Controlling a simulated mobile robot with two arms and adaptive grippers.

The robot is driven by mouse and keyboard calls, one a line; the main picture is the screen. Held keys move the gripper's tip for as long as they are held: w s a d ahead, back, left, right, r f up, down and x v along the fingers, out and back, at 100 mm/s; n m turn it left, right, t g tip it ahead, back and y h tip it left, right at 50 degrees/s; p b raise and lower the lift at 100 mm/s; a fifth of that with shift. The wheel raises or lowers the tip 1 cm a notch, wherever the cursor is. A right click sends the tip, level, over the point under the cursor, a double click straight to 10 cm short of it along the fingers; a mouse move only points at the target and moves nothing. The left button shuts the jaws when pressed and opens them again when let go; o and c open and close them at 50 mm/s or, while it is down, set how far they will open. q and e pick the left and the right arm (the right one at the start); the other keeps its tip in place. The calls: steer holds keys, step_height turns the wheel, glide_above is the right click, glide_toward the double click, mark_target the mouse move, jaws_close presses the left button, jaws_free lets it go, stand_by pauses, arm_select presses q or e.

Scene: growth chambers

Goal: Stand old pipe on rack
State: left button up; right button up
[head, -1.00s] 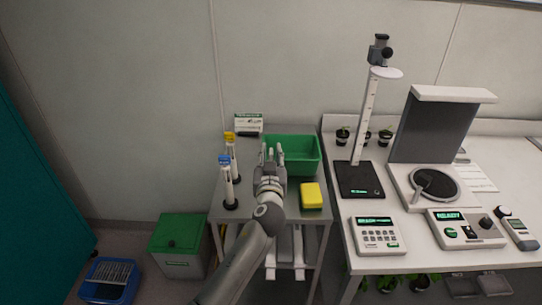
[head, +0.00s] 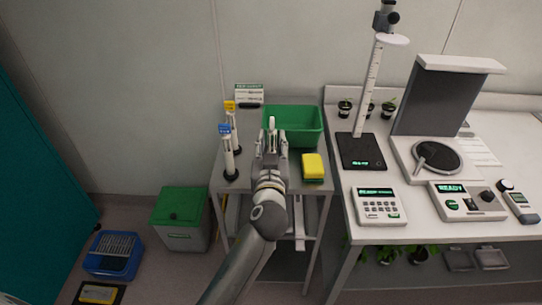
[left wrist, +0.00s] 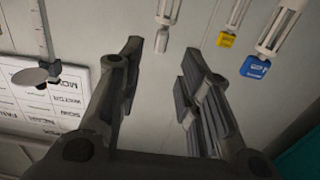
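Two upright white pipettes stand on round black bases at the left of the small grey cart, a blue-topped one (head: 227,150) and a yellow-topped one (head: 232,118). Their tops also show in the left wrist view, blue (left wrist: 275,40) and yellow (left wrist: 231,24). A grey-white upright piece (head: 272,130) shows between my fingers in the head view; it appears to be the grey-capped pipette (left wrist: 166,18) of the wrist view, beyond my fingertips. My left gripper (head: 271,147) is open above the cart, its fingers (left wrist: 160,75) apart with nothing between them. I cannot tell which thing is the rack.
A green bin (head: 295,122) stands at the cart's back right, with a yellow sponge-like block (head: 313,167) in front. A small sign (head: 249,95) stands behind. The bench at right (head: 350,228) holds instruments and a tall column (head: 368,95). A green-lidded box (head: 181,205) sits on the floor.

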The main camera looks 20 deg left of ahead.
arm_select(q)
steer(key=v, duration=0.3)
steer(key=shift+s+b, duration=0.25)
steer(key=shift+b, duration=0.05)
steer(key=s+d+f+m+g+h, duration=0.1)
steer(key=d+f+m+g+h, duration=0.15)
steer(key=f, duration=1.05)
steer(key=s+d+f+m+g+h, duration=0.1)
steer(key=s+f+m+g, duration=0.15)
steer(key=f, duration=1.15)
steer(key=s+a+f+m+g+h, duration=0.1)
steer(key=s+f+g, duration=0.2)
steer(key=s+f, duration=0.55)
steer(key=s+a+f+g+h, duration=0.15)
steer(key=s+f, duration=0.25)
steer(key=f, duration=0.9)
steer(key=s+a+f+g, duration=0.2)
steer(key=s+f, duration=0.3)
steer(key=s, duration=0.6)
steer(key=s+a+f+g, duration=0.2)
steer(key=s+f, duration=0.3)
steer(key=s, duration=0.6)
steer(key=s+a+f+g+y, duration=0.1)
steer(key=s+a+f+g, duration=0.2)
steer(key=s, duration=0.8)
step_height(320, 180, down, 3)
steer(key=shift+a+r, duration=0.15)
steer(key=shift+a, duration=0.25)
